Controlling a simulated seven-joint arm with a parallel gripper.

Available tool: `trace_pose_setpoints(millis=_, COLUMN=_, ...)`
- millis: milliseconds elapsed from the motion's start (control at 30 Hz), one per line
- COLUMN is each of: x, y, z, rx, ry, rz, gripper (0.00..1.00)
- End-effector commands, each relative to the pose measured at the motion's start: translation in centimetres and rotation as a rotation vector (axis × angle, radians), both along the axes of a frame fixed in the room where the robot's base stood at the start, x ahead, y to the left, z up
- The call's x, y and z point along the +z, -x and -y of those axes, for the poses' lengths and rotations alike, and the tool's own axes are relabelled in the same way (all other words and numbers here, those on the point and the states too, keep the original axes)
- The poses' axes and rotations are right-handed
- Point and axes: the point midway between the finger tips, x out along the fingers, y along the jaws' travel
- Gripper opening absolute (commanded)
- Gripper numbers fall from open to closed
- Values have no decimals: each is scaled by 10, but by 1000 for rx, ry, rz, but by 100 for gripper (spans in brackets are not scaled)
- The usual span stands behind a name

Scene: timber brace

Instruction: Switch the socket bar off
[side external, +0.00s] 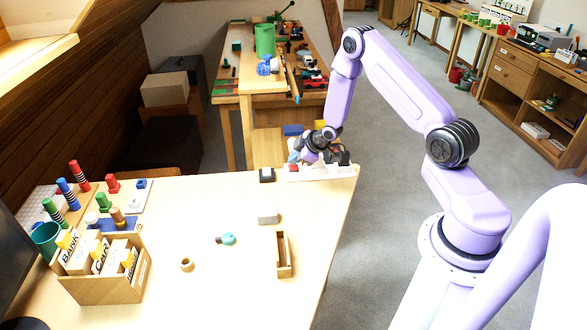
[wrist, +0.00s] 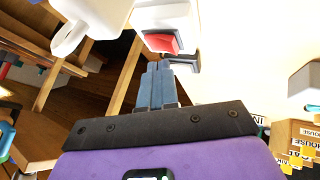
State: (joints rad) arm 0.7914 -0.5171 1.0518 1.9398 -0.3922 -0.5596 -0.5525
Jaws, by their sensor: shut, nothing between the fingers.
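The white socket bar (side external: 318,174) lies along the far right edge of the wooden table, with dark plugs (side external: 338,157) in it. Its red rocker switch (side external: 293,168) sits at the left end. In the wrist view the red switch (wrist: 162,43) on the white bar (wrist: 152,14) is just beyond my fingertips. A white plug-like piece (wrist: 72,38) stands on the bar to the left there. My gripper (side external: 294,158) is over the switch end of the bar; its blue fingers (wrist: 158,68) are shut and empty. I cannot tell whether they touch the switch.
A small black block (side external: 266,174) is beside the bar's switch end. A grey-white box (side external: 267,215), a teal item (side external: 227,239) and a narrow wooden tray (side external: 283,267) lie nearer. A box of cards (side external: 105,285) stands at left. The table between is largely clear.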

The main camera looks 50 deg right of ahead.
Motion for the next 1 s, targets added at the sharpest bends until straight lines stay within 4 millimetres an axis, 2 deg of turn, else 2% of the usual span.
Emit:
trace_pose_setpoints(millis=167, x=-6, y=0, z=-1, rx=-1, ry=-1, rz=0, gripper=0)
trace_pose_setpoints(millis=1000, x=-11, y=1, z=-1, rx=1, ry=1, rz=0, gripper=0)
